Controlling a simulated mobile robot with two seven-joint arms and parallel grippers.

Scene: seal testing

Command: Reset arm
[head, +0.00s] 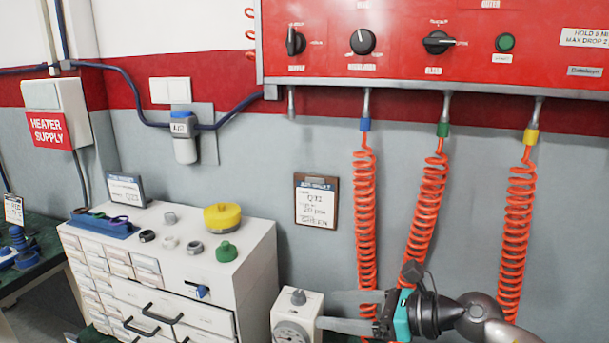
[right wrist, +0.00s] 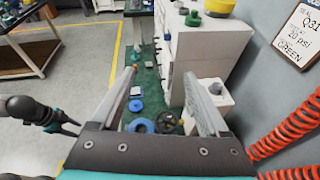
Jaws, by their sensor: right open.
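My right gripper (head: 326,310) reaches in from the lower right in the head view, its two grey fingers pointing left. Its fingers are apart with nothing between them. It is in front of the hanging orange coiled hoses and beside the white gauge box (head: 289,308). In the right wrist view the open fingers (right wrist: 163,66) show above a green mat, with the gauge box partly behind the right finger. What looks like my left gripper (right wrist: 62,124) shows small at the left edge of the right wrist view; its jaws are unclear. It is not in the head view.
A white drawer cabinet (head: 130,285) bears a yellow-topped round part (head: 222,217), a green fitting (head: 226,252) and small rings. Orange coiled hoses (head: 365,200) hang from the red panel (head: 420,70). Blue parts (right wrist: 140,126) lie on the green mat (right wrist: 150,80).

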